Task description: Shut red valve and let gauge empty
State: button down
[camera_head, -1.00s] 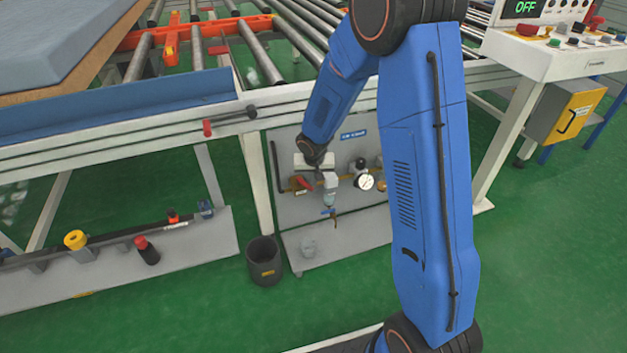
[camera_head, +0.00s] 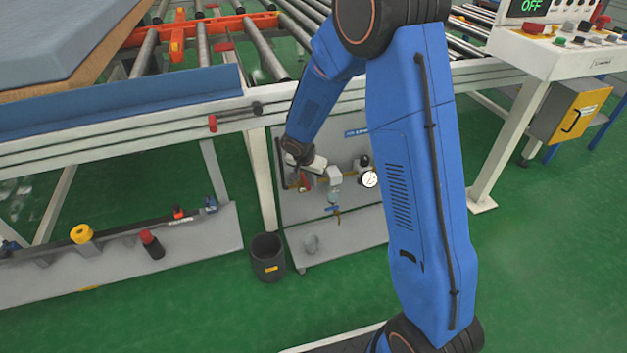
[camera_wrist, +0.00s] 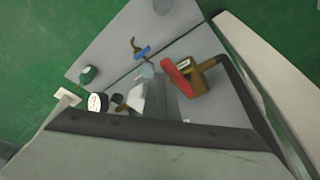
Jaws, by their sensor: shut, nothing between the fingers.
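The red valve handle (camera_wrist: 178,78) lies beside its brass body (camera_wrist: 203,75) in the wrist view. In the head view a bit of the red handle (camera_head: 305,179) shows just below my gripper, partly covered. My gripper (camera_head: 314,164) is shut and empty, close to the valve at the left part of the panel. I cannot tell whether it touches the handle. The round white gauge (camera_head: 369,180) sits to the right on the same pipe line; it also shows edge-on in the wrist view (camera_wrist: 97,103). Its needle is too small to read.
A blue-handled tap (camera_head: 333,209) hangs below the clear bowl. The grey panel (camera_head: 350,222) stands under the roller conveyor frame. A black bin (camera_head: 267,258) stands to its lower left. A lower shelf (camera_head: 130,255) with knobs lies at the left.

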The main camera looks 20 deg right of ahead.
jog(key=shift+s+a+f, duration=0.1)
jog(key=shift+s+a, duration=0.1)
jog(key=shift+a, duration=0.2)
dwell(0.5)
jog(key=shift+s, duration=0.1)
